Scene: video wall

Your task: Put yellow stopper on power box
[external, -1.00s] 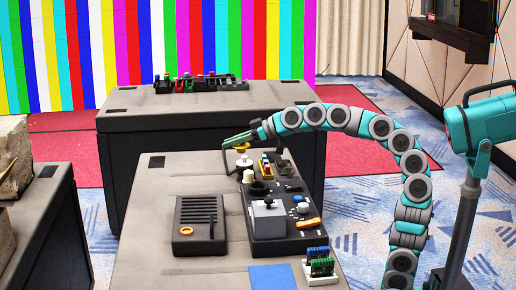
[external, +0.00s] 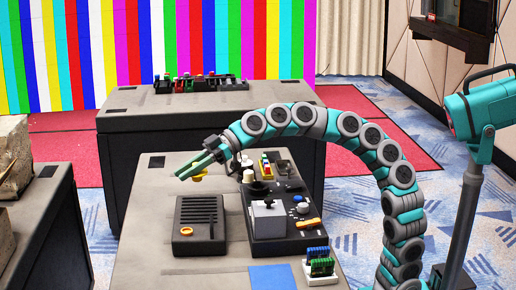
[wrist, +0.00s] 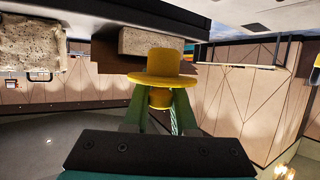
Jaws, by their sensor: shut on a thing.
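The yellow stopper (external: 199,177) is a wide-brimmed disc with a round knob. It fills the middle of the wrist view (wrist: 160,65). My gripper (external: 188,170) has its green fingers shut on the stopper's narrower part; the fingers also show in the wrist view (wrist: 161,101). It holds the stopper in the air over the table, behind the dark slotted box. That slotted box (external: 199,218) lies flat on the table and carries a small orange-yellow ring. I cannot tell for sure which unit is the power box.
A black control panel (external: 275,228) with a grey block, knobs and an orange bar stands to the right. Free tabletop (external: 148,240) is left of the slotted box.

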